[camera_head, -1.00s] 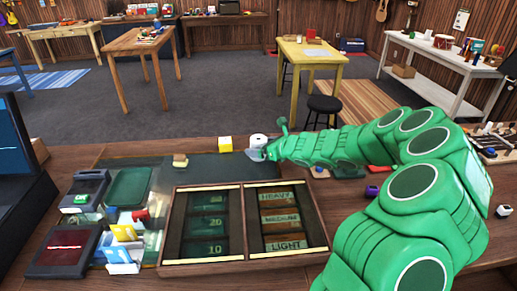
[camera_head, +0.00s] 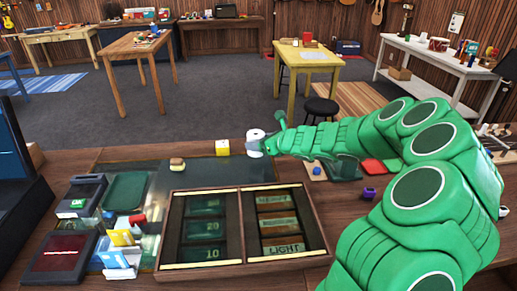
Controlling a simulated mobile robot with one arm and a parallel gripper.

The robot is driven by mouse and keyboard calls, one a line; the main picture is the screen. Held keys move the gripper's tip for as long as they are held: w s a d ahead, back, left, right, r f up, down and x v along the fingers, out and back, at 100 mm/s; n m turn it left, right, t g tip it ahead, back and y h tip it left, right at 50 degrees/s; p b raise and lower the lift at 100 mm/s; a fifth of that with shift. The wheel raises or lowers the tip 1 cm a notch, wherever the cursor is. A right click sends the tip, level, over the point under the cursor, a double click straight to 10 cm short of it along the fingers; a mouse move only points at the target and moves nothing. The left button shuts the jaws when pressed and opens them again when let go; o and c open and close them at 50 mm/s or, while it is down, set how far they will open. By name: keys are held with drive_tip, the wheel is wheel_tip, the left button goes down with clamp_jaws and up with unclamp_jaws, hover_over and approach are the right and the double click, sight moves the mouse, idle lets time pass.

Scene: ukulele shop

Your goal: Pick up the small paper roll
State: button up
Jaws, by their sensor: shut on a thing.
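The small paper roll (camera_head: 256,135) is a white cylinder with a dark hole in its top, at the far edge of the dark mat on the counter. My green gripper (camera_head: 266,145) reaches in from the right and is shut on the roll. The roll is upright. The gripper hides part of its right side, and I cannot tell whether its base is clear of the counter.
A yellow-and-white cube (camera_head: 222,147) stands just left of the roll. A small tan-and-dark block (camera_head: 177,164) lies farther left. A wooden tray (camera_head: 243,262) with labelled compartments fills the front middle. Red (camera_head: 373,167) and purple (camera_head: 369,193) items lie under and beside my arm.

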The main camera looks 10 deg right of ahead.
drive_tip(key=s+d+r, duration=0.1)
drive_tip(key=s+r, duration=0.8)
drive_tip(key=s, duration=0.4)
drive_tip(key=shift+s+r, duration=0.15)
drive_tip(key=shift+s, duration=0.1)
